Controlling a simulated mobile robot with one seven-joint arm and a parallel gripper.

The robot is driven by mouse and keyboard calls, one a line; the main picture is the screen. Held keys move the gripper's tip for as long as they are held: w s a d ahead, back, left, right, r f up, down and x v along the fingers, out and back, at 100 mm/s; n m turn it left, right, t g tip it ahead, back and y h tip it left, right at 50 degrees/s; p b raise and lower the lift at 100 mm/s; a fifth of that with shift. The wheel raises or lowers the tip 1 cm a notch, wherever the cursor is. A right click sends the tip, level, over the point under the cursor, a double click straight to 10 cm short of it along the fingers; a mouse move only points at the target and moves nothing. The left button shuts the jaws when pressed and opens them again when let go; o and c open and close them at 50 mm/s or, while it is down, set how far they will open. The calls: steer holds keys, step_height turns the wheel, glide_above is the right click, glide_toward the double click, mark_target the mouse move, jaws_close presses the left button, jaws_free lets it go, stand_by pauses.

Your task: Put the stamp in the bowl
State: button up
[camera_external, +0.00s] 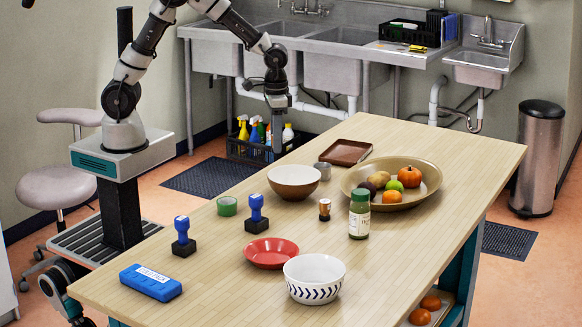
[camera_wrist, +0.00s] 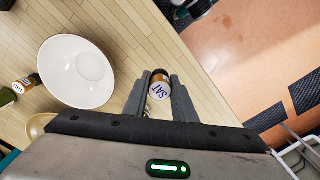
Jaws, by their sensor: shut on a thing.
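My gripper (camera_external: 278,140) hangs above the far left edge of the table, just behind and left of a brown bowl with a white inside (camera_external: 294,182). In the wrist view its fingers (camera_wrist: 159,90) are shut on a small brown stamp with a round, lettered white label (camera_wrist: 159,91). In the outside view the held stamp cannot be made out. The brown bowl is empty and shows left of the fingers in the wrist view (camera_wrist: 76,72). A white bowl with a blue leaf pattern (camera_external: 314,278) stands at the near edge. Another small brown stamp (camera_external: 324,209) stands on the table.
Two blue stamps (camera_external: 257,214) (camera_external: 184,238), green tape (camera_external: 227,206), a blue box (camera_external: 150,282), a red dish (camera_external: 271,252) and a jar (camera_external: 359,213) stand on the table (camera_external: 445,205). A fruit bowl (camera_external: 400,199), metal cup (camera_external: 323,171) and brown tray (camera_external: 345,152) are further back.

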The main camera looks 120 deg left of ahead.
steer(key=w+r, duration=0.2)
steer(key=b, duration=0.3)
glide_toward(294, 181)
steer(key=w+d+r, duration=0.2)
steer(key=d, duration=0.2)
steer(key=shift+n, duration=0.4)
steer(key=f, duration=0.5)
steer(key=shift+w+d, duration=0.3)
steer(key=shift+w, duration=0.1)
steer(key=shift+f, duration=2.35)
steer(key=shift+f+b, duration=0.1)
steer(key=shift+b, duration=0.2)
steer(key=o, duration=0.7)
steer(key=shift+o, duration=0.5)
